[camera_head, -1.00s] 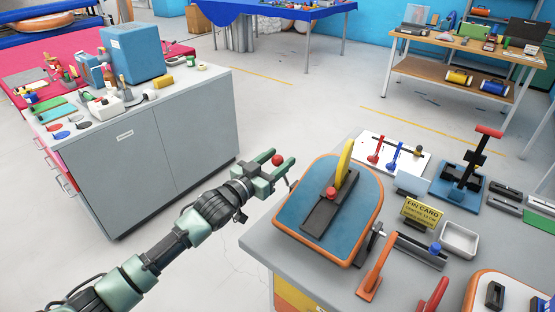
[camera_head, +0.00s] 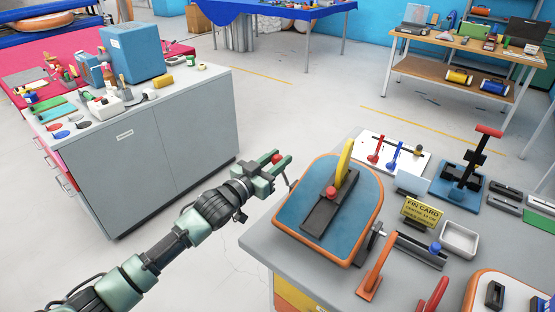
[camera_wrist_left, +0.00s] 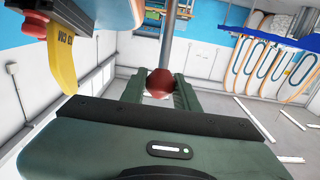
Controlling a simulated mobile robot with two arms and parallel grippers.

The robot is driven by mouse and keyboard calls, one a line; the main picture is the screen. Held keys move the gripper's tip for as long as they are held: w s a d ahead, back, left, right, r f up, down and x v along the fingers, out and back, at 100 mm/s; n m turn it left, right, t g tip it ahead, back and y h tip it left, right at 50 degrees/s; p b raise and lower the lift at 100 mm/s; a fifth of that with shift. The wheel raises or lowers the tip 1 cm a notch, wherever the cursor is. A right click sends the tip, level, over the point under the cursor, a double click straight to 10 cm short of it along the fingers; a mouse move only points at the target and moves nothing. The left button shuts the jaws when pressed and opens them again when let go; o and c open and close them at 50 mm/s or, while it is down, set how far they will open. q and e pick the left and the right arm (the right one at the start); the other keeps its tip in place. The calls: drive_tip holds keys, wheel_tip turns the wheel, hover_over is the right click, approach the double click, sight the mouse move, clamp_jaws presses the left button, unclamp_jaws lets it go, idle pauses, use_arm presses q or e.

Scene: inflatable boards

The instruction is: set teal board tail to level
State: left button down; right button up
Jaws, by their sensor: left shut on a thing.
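The teal board (camera_head: 355,190) with an orange rim lies tilted on the grey bench in the head view. It carries a black fin box (camera_head: 318,222) with a red knob (camera_head: 331,191) and an upright yellow fin (camera_head: 346,158). My left gripper (camera_head: 279,162) is just off the board's left edge, shut on a red ball knob (camera_head: 276,157). In the left wrist view the ball (camera_wrist_left: 159,83) sits between the fingers, on a grey rod (camera_wrist_left: 170,35). The rod's lower end is partly hidden. My right gripper is out of view.
The yellow fin card (camera_head: 422,211), a small tray (camera_head: 460,239) and an orange handle (camera_head: 375,270) stand right of the board. A blue-based press (camera_head: 459,190) is farther right. A grey cabinet (camera_head: 150,150) stands at left, with open floor between it and the bench.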

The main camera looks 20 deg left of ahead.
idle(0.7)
use_arm(q)
drive_tip(key=p, duration=0.2)
drive_tip(key=w+r+g+p, duration=0.1)
drive_tip(key=p, duration=0.1)
drive_tip(key=shift+w+d+r, duration=0.25)
drive_tip(key=shift+w+r, duration=0.05)
drive_tip(key=shift+w+d+f+y+b, duration=0.15)
drive_tip(key=shift+w+d+b, duration=0.15)
drive_tip(key=shift+w, duration=0.6)
drive_tip(key=shift+w+d+y+b, duration=0.15)
drive_tip(key=shift+w+d, duration=0.2)
drive_tip(key=shift+w, duration=0.55)
drive_tip(key=c, duration=1.4)
unclamp_jaws()
drive_tip(key=o, duration=0.3)
drive_tip(key=shift+w+d+f+g, duration=0.1)
drive_tip(key=shift+f+g, duration=0.05)
drive_tip(key=shift+g, duration=0.15)
